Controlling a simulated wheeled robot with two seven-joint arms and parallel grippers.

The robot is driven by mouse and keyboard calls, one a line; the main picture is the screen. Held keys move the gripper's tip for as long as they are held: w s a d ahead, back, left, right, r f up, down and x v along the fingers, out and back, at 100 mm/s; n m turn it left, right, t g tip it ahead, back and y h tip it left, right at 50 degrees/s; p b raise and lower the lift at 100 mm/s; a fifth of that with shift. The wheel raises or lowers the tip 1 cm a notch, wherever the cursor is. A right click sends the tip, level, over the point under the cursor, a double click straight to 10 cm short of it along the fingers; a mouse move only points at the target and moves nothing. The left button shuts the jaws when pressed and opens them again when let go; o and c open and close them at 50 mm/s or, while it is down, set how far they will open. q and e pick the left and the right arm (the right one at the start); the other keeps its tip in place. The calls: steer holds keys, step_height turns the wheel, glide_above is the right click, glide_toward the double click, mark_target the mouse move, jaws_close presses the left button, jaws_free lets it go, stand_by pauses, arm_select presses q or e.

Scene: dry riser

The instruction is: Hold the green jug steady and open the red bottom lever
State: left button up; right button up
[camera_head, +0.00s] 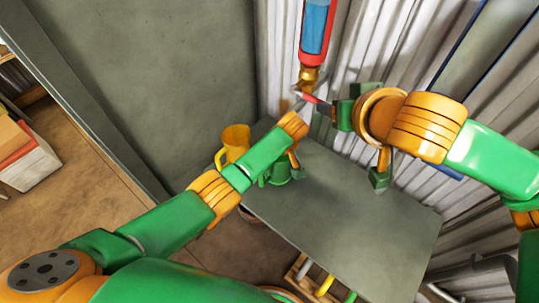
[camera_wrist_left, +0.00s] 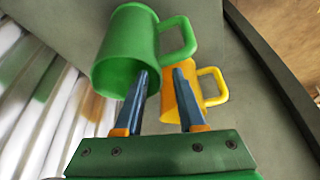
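The green jug (camera_wrist_left: 118,50) is large in the left wrist view, its handle (camera_wrist_left: 190,38) pointing right. In the head view the jug (camera_head: 280,172) stands on the grey table, partly hidden by my left arm. My left gripper (camera_wrist_left: 161,72) is open at the jug; its fingers are apart, one overlapping the jug's side in the picture. Contact is unclear. The red bottom lever (camera_head: 314,98) sticks out below the brass valve (camera_head: 308,78). My right gripper (camera_head: 333,110) is at the lever's outer end; its fingers are too small and hidden to read.
A yellow jug (camera_head: 236,138) stands close to the green one, behind my left forearm; it also shows in the left wrist view (camera_wrist_left: 210,85). The red and blue riser pipe (camera_head: 315,28) runs above the valve. The table (camera_head: 345,215) is clear toward the front right.

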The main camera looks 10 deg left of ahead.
arm_select(q)
steer(key=shift+x, duration=1.1)
jaws_close()
stand_by(0.6)
